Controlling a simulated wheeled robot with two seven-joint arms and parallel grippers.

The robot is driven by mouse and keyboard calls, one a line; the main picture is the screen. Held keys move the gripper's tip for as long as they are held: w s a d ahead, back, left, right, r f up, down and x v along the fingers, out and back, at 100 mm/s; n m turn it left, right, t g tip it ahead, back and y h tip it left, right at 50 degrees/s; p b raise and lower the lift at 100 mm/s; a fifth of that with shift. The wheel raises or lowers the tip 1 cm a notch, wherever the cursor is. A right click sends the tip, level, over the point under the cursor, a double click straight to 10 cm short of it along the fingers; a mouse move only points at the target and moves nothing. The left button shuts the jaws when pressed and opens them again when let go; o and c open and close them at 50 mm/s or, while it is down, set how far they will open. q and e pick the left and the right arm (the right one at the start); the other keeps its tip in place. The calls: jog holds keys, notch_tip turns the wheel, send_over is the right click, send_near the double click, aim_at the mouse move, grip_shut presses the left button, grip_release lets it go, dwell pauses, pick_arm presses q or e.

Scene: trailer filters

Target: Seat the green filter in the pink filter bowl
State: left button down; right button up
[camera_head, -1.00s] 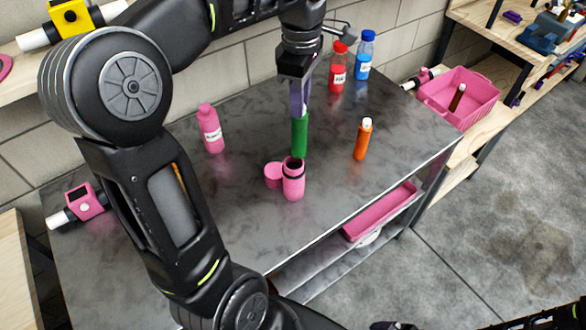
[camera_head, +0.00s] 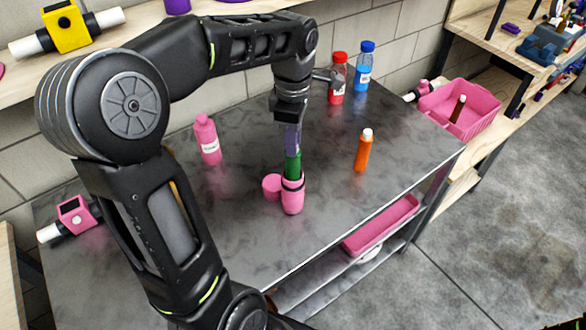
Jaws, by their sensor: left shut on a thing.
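The green filter (camera_head: 292,164) is upright in the head view, with its lower end inside the mouth of the pink filter bowl (camera_head: 292,199). How deep it sits is hidden by the bowl wall. My left gripper (camera_head: 292,140) points down from above and is shut on the top of the green filter. The bowl stands upright on the grey metal table (camera_head: 240,240). A round pink cap-like piece (camera_head: 272,185) stands just left of the bowl. My right gripper is not in view.
A pink bottle (camera_head: 208,140) stands left. An orange cylinder with a white top (camera_head: 363,150) stands right. Red (camera_head: 338,78) and blue (camera_head: 364,68) bottles are at the back. A pink bin (camera_head: 485,98) is at far right. The table around the bowl is mostly clear.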

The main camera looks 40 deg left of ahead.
aim_at(293, 165)
pick_arm(q)
jog(key=shift+f, duration=1.95)
jog(key=shift+f+p, duration=0.4)
jog(key=shift+f, duration=1.75)
jog(key=shift+f, duration=0.1)
jog(key=shift+f+b, duration=0.15)
jog(key=shift+b, duration=0.15)
jog(key=c, duration=1.3)
grip_release()
jog(key=shift+r, duration=0.2)
notch_tip(293, 165, up, 12)
jog(key=shift+r+b, duration=0.1)
jog(key=shift+b, duration=0.25)
